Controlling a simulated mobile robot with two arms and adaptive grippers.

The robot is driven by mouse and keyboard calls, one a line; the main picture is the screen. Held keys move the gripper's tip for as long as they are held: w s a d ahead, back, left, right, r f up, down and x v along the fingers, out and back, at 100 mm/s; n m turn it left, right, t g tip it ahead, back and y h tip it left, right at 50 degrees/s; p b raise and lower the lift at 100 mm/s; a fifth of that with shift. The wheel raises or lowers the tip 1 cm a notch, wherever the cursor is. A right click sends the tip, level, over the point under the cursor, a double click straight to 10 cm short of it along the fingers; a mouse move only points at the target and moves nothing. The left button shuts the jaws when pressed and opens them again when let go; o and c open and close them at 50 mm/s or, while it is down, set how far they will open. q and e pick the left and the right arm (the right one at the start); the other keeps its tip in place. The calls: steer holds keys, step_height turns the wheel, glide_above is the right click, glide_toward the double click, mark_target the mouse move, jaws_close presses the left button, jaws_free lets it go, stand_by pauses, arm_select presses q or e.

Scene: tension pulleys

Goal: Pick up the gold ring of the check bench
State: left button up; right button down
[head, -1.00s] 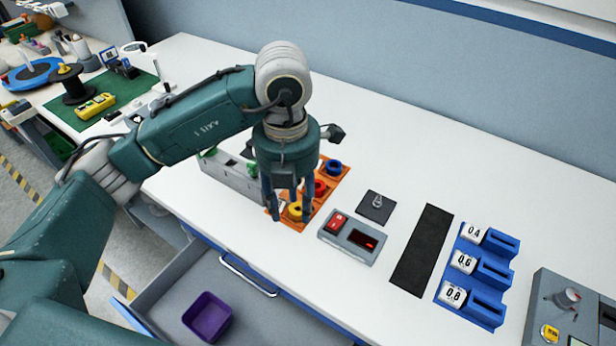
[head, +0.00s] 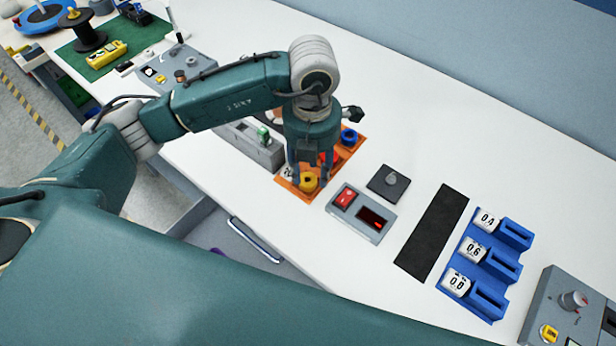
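The gold ring (head: 309,182) sits at the near end of an orange tray (head: 287,188) on the white bench. A red ring (head: 330,158) and a blue ring (head: 349,137) are in the same tray, behind it. My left gripper (head: 309,178) points down over the near end of the tray. Its fingers are apart, one on each side of the gold ring, and look open. Whether they touch the ring is not clear. The gripper partly hides the tray and the red ring. My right gripper is out of view.
A grey box with a red switch and red display (head: 362,214) stands close right of the tray. Beyond are a dark square pad (head: 388,183), a black strip (head: 432,232) and a blue holder (head: 484,262) with number labels. A grey fixture (head: 250,142) stands left.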

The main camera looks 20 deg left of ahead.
mark_target(311, 181)
arm_select(q)
steer(key=shift+w+a+f+p, duration=0.1)
steer(key=shift+f+p, duration=0.5)
steer(key=shift+f, duration=1.3)
steer(key=c, duration=0.9)
steer(key=shift+c, duration=0.2)
